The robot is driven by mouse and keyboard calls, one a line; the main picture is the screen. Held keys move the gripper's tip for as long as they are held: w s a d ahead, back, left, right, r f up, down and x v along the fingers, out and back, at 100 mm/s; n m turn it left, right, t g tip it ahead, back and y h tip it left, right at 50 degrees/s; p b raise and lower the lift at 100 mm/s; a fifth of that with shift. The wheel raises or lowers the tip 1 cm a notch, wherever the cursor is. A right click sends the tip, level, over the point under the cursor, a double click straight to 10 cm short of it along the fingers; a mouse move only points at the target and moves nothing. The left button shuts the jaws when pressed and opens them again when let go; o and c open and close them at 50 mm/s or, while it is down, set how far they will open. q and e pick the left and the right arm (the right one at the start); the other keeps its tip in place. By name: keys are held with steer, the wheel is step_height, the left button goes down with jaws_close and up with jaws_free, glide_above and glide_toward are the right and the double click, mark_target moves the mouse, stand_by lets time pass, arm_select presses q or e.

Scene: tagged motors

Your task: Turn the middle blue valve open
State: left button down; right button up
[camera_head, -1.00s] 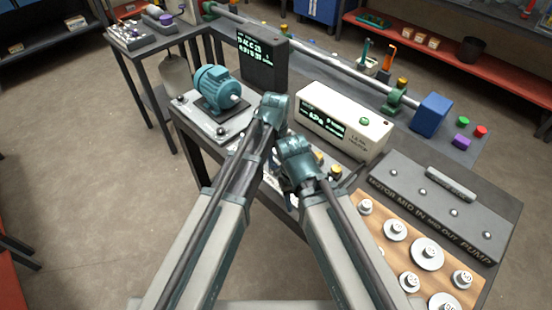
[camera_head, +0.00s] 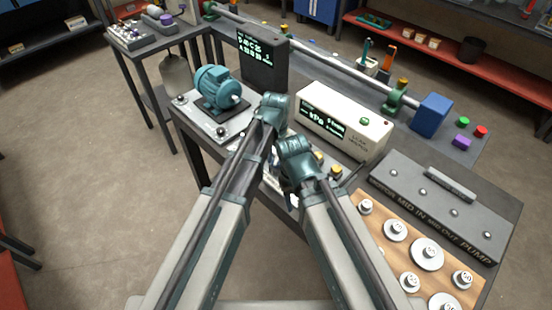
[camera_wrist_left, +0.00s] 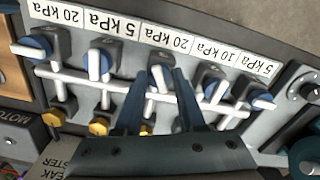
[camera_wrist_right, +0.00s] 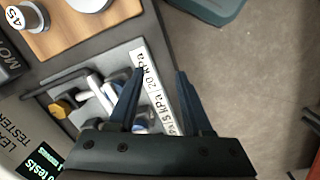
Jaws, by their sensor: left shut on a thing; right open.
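In the left wrist view a panel (camera_wrist_left: 60,72) carries a row of several blue valves with white handles under kPa labels. The middle valve (camera_wrist_left: 163,62) sits below a 20 kPa label, between a blue valve (camera_wrist_left: 100,62) on its left and another (camera_wrist_left: 212,83) on its right. My left gripper (camera_wrist_left: 165,75) is shut on the middle valve's white handle; the fingers hide part of it. My right gripper (camera_wrist_right: 159,72) is open and empty, with the label strip (camera_wrist_right: 157,92) and valve panel behind its fingers. In the head view my wrists cover most of the valves.
A white tester (camera_head: 343,122) with a lit display stands behind the panel. A teal motor (camera_head: 218,87) is at left. A wooden board (camera_head: 385,215) with round weights and a dark labelled box (camera_head: 440,195) are at right. Yellow knobs (camera_wrist_left: 99,126) sit near the valves.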

mark_target(276, 162)
arm_select(q)
steer(key=m, duration=0.6)
stand_by(0.6)
steer(key=c, duration=0.5)
jaws_free()
step_height(276, 162, up, 14)
steer(key=p, duration=1.3)
steer(key=shift+p, duration=0.4)
arm_select(e)
step_height(276, 162, up, 14)
arm_select(q)
steer(key=shift+f, duration=0.15)
arm_select(e)
steer(key=shift+f, duration=0.1)
